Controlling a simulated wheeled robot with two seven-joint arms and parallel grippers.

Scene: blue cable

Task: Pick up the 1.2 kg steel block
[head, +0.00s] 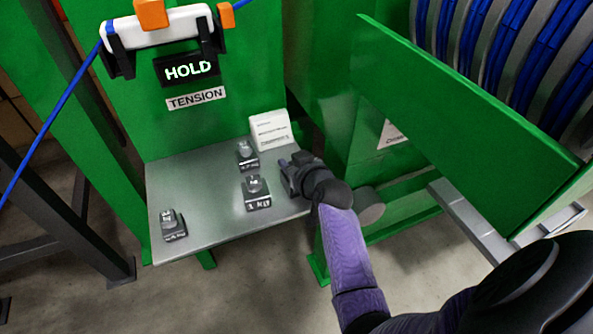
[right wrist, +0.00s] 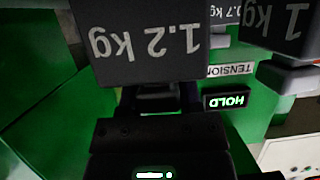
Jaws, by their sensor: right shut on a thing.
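The steel block (right wrist: 150,45) marked 1.2 kg fills the upper middle of the right wrist view, its label upside down there. My right gripper (head: 290,172) is shut on it at the right edge of the grey shelf (head: 205,225). In the right wrist view the fingers reach up to the block's near side. In the head view my gripper hides most of the block, and I cannot tell whether it touches the shelf. My left gripper is not in view.
Other handled weights stand on the shelf: one at the back (head: 247,155), one in the middle (head: 256,192), one at front left (head: 172,225). A white card (head: 269,131) stands behind. A HOLD display (head: 187,68) hangs above; a green panel (head: 460,95) is at right.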

